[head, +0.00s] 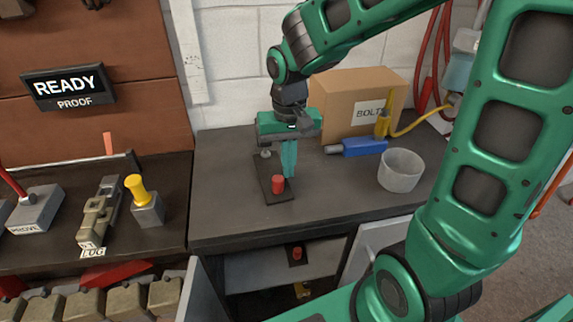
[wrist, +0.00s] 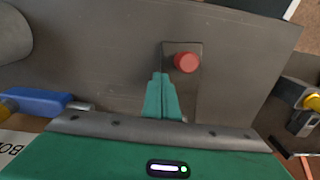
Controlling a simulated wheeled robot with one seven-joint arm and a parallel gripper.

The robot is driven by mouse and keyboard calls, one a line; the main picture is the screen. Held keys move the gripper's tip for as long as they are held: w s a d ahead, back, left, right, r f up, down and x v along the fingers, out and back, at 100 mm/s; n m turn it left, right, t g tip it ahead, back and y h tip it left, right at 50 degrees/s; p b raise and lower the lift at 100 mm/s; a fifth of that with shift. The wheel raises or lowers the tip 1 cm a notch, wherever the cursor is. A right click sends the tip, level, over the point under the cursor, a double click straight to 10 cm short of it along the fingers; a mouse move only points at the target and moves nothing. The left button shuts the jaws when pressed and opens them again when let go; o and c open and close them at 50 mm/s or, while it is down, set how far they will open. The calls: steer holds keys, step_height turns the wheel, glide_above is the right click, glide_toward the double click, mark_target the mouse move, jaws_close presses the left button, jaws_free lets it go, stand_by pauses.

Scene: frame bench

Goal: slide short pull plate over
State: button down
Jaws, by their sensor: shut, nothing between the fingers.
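A dark flat plate (head: 268,172) lies on the grey bench top, with a red knob (head: 278,184) near its front end and a small metal knob (head: 265,153) at its back end. My gripper (head: 289,174) points down over the plate, its teal fingers shut and empty, just behind and right of the red knob. In the wrist view the fingertips (wrist: 160,77) are beside the red knob (wrist: 187,62), over the plate (wrist: 173,48). A gap shows between fingers and knob there. I cannot tell whether the tips touch the plate.
A second small dark plate with a red knob (head: 297,254) shows below the bench's front edge, near an open cabinet door. A cardboard box (head: 350,95), a blue tool (head: 358,148) and a grey cup (head: 400,171) stand right. The bench left of the plate is clear.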

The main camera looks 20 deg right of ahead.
steer(key=shift+r, duration=0.1)
step_height(320, 180, up, 10)
steer(key=g, duration=0.3)
glide_toward(282, 199)
steer(key=w+f, duration=0.1)
steer(key=w+d+f, duration=0.1)
steer(key=w+f, duration=0.1)
steer(key=shift+f, duration=0.15)
stand_by(0.7)
steer(key=shift+s+a, duration=0.15)
steer(key=shift+s, duration=0.8)
steer(key=shift+s+a, duration=0.2)
steer(key=shift+s, duration=0.7)
steer(key=shift+s+a, duration=0.15)
steer(key=shift+s, duration=0.8)
